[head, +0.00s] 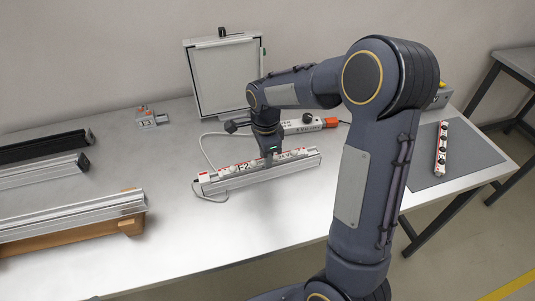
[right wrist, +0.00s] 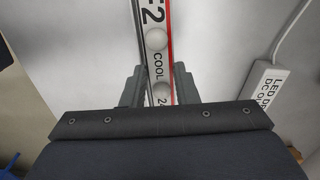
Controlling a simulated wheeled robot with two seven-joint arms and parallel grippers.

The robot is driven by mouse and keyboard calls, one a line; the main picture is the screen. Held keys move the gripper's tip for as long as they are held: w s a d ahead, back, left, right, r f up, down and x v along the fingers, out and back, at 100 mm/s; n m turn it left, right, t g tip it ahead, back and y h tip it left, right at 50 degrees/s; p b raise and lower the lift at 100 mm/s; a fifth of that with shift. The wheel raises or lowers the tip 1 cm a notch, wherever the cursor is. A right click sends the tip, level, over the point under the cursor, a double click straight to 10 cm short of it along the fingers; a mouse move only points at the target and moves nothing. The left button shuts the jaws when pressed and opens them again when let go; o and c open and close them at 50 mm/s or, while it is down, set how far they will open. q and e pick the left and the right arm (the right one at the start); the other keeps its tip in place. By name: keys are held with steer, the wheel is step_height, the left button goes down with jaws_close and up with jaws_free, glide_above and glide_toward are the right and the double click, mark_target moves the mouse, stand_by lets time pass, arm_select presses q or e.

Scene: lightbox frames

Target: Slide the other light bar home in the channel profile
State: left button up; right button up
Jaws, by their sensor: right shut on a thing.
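My right gripper (head: 270,156) is shut on a white light bar with red edges (head: 240,166), labelled with a large 2. In the right wrist view its fingers (right wrist: 160,88) stand on both sides of this bar (right wrist: 157,60), which reads COOL. The bar lies lengthwise along the silver channel profile (head: 265,176) on the table; I cannot tell how deep it sits. A second light bar (head: 441,150), white and red with dark round spots, lies on the grey mat (head: 465,160) at the right. My left gripper is not in view.
A white LED driver (head: 302,125) with a cable and orange end lies behind the profile; it also shows in the right wrist view (right wrist: 262,90). A square framed panel (head: 224,78) stands behind. Dark and silver profiles (head: 70,216) lie at left. The front middle table is clear.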

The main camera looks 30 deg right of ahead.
mark_target(258, 161)
steer(key=shift+w+a, duration=0.25)
steer(key=shift+a, duration=0.9)
steer(key=o, duration=0.9)
step_height(258, 161, up, 8)
steer(key=shift+f, duration=0.1)
steer(key=shift+s, duration=0.1)
